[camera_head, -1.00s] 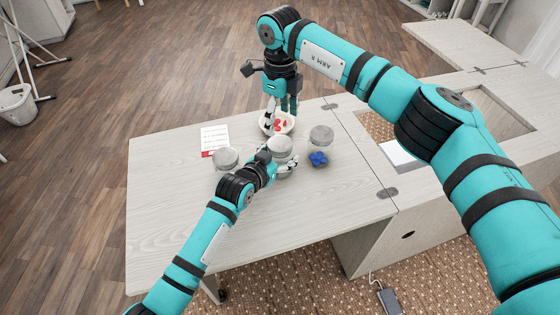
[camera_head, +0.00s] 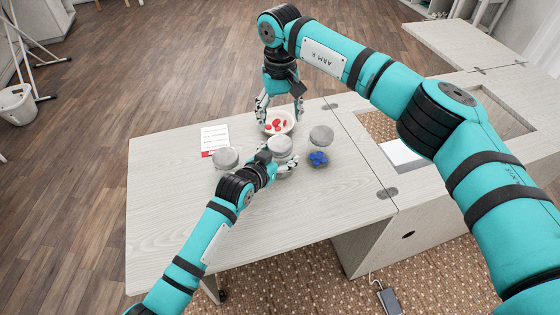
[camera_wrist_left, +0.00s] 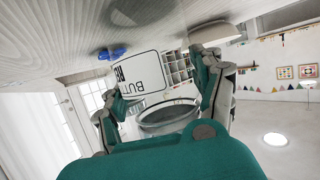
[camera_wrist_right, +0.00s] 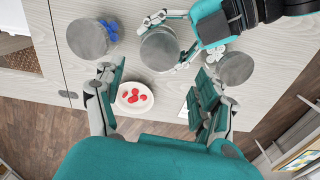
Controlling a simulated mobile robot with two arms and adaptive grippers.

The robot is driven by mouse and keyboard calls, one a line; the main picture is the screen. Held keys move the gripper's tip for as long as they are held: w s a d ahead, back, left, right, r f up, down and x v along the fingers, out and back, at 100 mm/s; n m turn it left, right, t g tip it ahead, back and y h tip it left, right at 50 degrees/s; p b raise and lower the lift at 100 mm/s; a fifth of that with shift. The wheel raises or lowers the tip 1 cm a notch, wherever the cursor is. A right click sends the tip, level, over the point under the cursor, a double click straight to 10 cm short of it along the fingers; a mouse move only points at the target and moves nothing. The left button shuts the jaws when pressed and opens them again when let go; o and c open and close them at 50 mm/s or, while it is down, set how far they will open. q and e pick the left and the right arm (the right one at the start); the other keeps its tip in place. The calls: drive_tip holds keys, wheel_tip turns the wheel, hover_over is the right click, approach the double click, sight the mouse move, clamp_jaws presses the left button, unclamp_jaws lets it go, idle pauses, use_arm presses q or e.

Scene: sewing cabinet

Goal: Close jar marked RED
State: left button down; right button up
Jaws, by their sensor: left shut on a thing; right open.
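A jar (camera_wrist_left: 140,75) stands on the table with a black-on-white label, partly readable as "BUT" and "RE". A grey lid-like disc (camera_head: 280,145) covers its top; I cannot tell how tightly it sits. My left gripper (camera_head: 277,163) is shut around the jar's side, as the left wrist view shows. A white bowl (camera_head: 292,129) with several red pieces (camera_head: 276,126) stands behind the jar. My right gripper (camera_head: 280,114) is open and empty, pointing down over the bowl, with one finger at each side; the right wrist view (camera_wrist_right: 155,85) shows the gap clear.
Another grey-topped jar (camera_head: 226,158) stands to the left, and one (camera_head: 321,135) to the right with blue pieces (camera_head: 318,159) in front. A printed card (camera_head: 214,138) lies behind the left jar. The front left of the table (camera_head: 165,220) is clear.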

sight(280, 143)
drive_tip(key=shift+n, duration=0.5)
drive_tip(key=shift+f, duration=4)
